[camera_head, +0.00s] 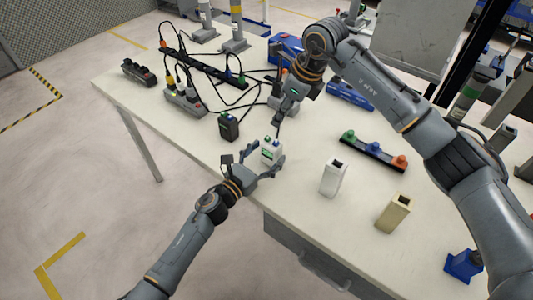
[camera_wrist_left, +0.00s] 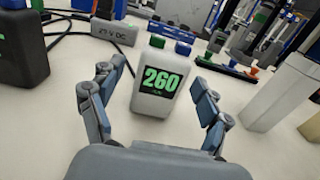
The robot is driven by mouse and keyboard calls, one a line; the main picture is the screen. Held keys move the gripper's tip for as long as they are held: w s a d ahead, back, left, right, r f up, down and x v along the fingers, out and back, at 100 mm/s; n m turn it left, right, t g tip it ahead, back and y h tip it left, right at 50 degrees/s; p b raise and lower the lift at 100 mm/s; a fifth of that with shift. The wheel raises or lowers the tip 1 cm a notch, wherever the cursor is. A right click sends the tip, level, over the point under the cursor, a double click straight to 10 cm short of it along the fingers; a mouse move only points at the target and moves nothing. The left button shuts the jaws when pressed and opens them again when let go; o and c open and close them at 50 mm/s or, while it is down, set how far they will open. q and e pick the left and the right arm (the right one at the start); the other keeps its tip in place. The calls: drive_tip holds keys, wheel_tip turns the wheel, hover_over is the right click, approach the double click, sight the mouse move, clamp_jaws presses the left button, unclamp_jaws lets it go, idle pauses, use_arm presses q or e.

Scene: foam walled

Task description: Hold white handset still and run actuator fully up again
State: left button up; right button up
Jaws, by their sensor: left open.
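The white handset (camera_head: 271,151) stands upright near the table's front edge. In the left wrist view the handset (camera_wrist_left: 160,82) shows a green "260" on a dark display, with a green and a blue button on top. My left gripper (camera_head: 264,157) is open, with one finger on each side of the handset; gaps show between fingers and handset in the left wrist view (camera_wrist_left: 155,85). My right gripper (camera_head: 279,122) points down just above and behind the handset, its fingers together. I cannot tell whether it touches a button. Column-like devices (camera_head: 237,28) stand at the back; which one is the actuator is unclear.
A dark handset (camera_head: 229,126) stands left of the white one. A white holder (camera_head: 333,177) and a beige holder (camera_head: 393,213) stand to the right, before a strip of coloured buttons (camera_head: 374,152). Power strips and black cables (camera_head: 205,70) fill the back left.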

use_arm(q)
drive_tip(key=shift+c, duration=0.5)
drive_tip(key=c, duration=1.1)
drive_tip(key=shift+c, duration=0.6)
use_arm(e)
drive_tip(key=shift+c, duration=0.6)
clamp_jaws()
